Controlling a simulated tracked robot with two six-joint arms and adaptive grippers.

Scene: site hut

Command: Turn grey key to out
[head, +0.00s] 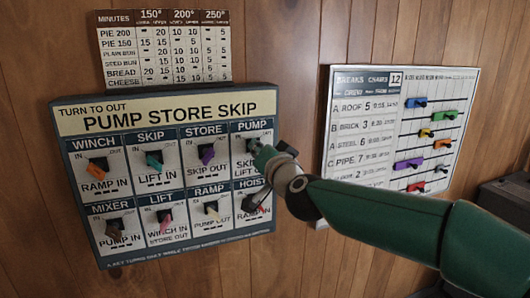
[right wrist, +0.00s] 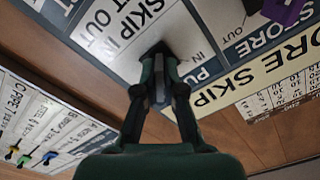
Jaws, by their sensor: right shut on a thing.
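The key panel (head: 165,271) hangs on the wall at the left of the head view, with a banner reading "TURN TO OUT" and "PUMP STORE SKIP". My right gripper (head: 252,148) reaches in from the right to the PUMP position at the top right. It is shut on the grey key (right wrist: 159,90), which shows between its fingers (right wrist: 159,80) in the right wrist view. The fingers hide most of the key in the head view, so I cannot tell its exact turn. The wrist picture is upside down, with IN and OUT printed beside the key. My left gripper is not in view.
A board with coloured pegs (head: 345,125) hangs to the right, behind my arm. A printed chart (head: 160,50) is above the panel.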

